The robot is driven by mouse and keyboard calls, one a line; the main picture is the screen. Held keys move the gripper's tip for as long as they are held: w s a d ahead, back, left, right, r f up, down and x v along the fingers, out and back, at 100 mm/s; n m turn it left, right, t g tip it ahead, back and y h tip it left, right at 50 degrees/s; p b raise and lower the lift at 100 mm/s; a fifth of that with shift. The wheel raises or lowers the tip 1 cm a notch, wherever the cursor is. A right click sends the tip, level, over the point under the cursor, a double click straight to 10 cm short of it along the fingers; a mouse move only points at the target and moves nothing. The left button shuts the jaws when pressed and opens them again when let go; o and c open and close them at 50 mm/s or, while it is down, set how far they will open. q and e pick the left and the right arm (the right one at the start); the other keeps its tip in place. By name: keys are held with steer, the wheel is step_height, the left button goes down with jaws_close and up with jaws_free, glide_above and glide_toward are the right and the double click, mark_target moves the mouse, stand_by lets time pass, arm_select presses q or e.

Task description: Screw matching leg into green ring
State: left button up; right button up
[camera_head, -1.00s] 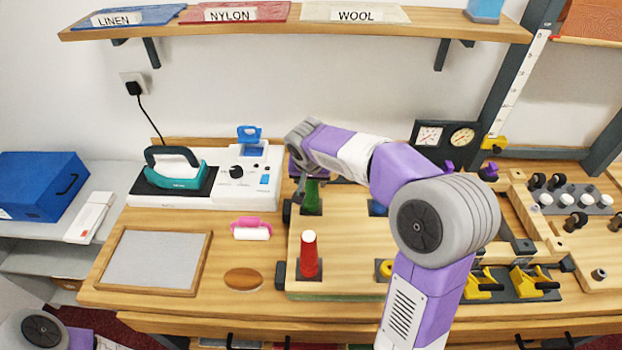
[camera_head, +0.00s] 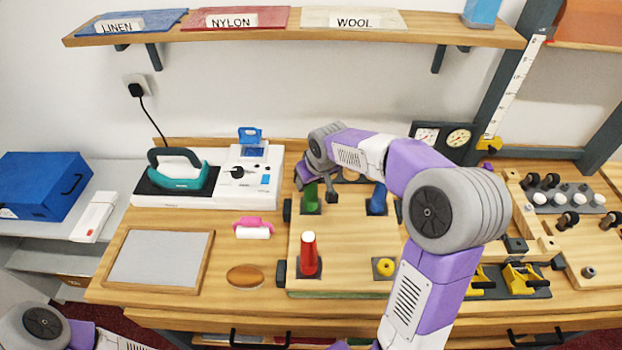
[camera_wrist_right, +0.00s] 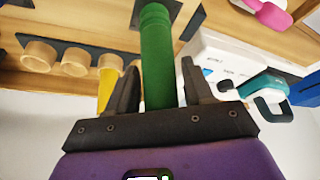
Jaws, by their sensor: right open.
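A green leg (camera_head: 310,194) stands upright on a dark square plate at the back left of the wooden board (camera_head: 340,240). My right gripper (camera_head: 317,190) is at this leg, its fingers open. In the right wrist view the green leg (camera_wrist_right: 157,60) lies between the two spread fingers of my right gripper (camera_wrist_right: 158,85), with a gap to the right finger. The leg's far end meets a dark plate (camera_wrist_right: 185,25). Whether a green ring is there is hidden. Only part of my left arm shows at the lower left; its gripper is out of frame.
A red leg (camera_head: 309,254) stands front left on the board, a blue one (camera_head: 377,199) back right. A yellow ring (camera_head: 384,266) lies front right. An iron (camera_head: 177,172) stands left.

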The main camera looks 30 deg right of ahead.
steer(key=shift+r+n+p, duration=0.1)
steer(key=shift+n+p, duration=0.3)
steer(key=shift+n, duration=0.1)
steer(key=shift+d+n+y, duration=0.1)
steer(key=shift+n+y, duration=0.4)
steer(key=shift+n, duration=0.3)
steer(key=n+y, duration=0.1)
steer(key=n, duration=0.3)
steer(key=shift+n+g+y+p, duration=0.3)
steer(key=shift+g+y+p, duration=0.05)
steer(key=shift+g+y, duration=0.05)
steer(key=n+g+y, duration=0.1)
steer(key=n, duration=0.3)
steer(key=shift+p, duration=0.4)
